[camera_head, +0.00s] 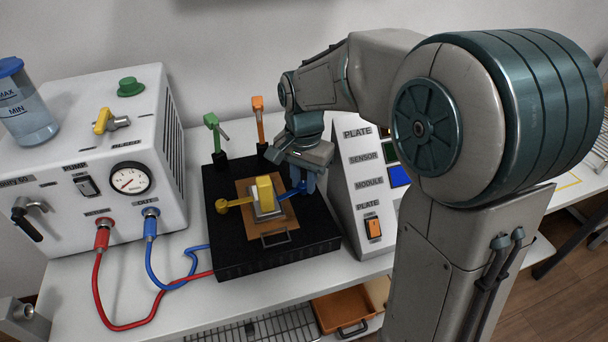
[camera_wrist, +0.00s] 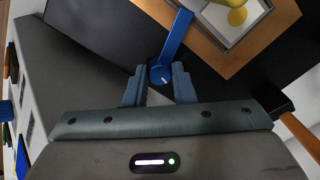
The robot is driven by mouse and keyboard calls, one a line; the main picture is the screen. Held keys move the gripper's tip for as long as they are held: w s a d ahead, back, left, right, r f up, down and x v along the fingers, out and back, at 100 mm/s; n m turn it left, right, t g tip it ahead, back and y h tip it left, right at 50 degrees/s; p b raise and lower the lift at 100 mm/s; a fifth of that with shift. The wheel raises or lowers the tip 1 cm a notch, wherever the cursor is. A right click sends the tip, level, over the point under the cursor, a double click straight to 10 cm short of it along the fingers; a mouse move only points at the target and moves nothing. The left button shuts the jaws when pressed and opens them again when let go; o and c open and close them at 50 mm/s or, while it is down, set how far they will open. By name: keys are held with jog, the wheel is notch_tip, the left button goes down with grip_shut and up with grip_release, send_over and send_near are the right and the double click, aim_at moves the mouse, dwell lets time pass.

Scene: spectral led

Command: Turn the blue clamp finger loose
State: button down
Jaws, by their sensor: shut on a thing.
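The blue clamp finger (camera_wrist: 175,45) is a flat bar on a round blue hub, seen in the wrist view. Its bar points away from my gripper, its far end at the edge of the orange-brown plate (camera_wrist: 190,25). My gripper (camera_wrist: 159,82) is shut on the hub end, one finger on each side. In the head view my gripper (camera_head: 305,178) is at the right side of the black fixture block (camera_head: 228,262), and the blue clamp finger (camera_head: 291,188) shows partly beside it. A yellow clamp finger (camera_head: 236,203) lies at the plate's left side.
Upright green (camera_head: 212,121) and orange (camera_head: 258,106) clamp levers stand at the block's back edge. A white pump box (camera_head: 100,150) with red and blue hoses is at left. A sloped sensor panel (camera_head: 361,207) stands close on the right.

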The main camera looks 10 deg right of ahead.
aim_at(304, 184)
jog(key=shift+n, duration=0.9)
jog(key=c, duration=1.2)
grip_release()
notch_tip(304, 184, up, 14)
jog(key=p, duration=0.2)
jog(key=shift+p, duration=0.3)
jog(key=shift+f, duration=0.1)
